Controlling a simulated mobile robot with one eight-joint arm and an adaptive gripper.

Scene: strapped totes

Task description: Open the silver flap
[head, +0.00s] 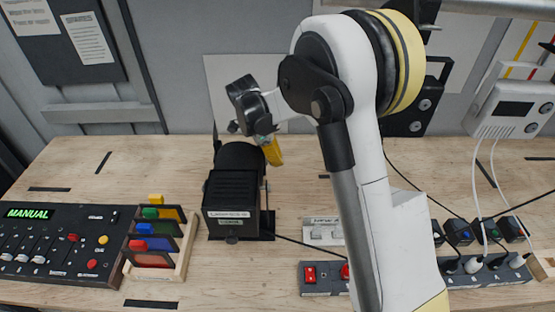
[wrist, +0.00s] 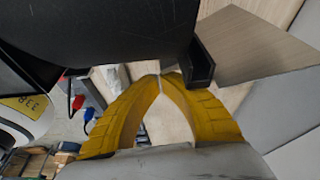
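I cannot make out a silver flap in either view. A black boxy device (head: 231,200) with a rounded back and small labels on its front stands in the middle of the table. My gripper (head: 274,158) is at the back right of this device, its yellow fingers pointing down. In the wrist view, the yellow fingers of my gripper (wrist: 160,77) curve in and their tips meet, with nothing visible held. A large black body (wrist: 110,30), likely the same device, fills the top of that view, close to the tips. Whether they touch it is unclear.
A control panel (head: 58,246) and a rack of coloured plates (head: 156,240) stand at the left. Switched power strips (head: 325,278), plugs and cables lie at the right. A wall unit (head: 515,108) hangs at the right. The table's left back is mostly clear.

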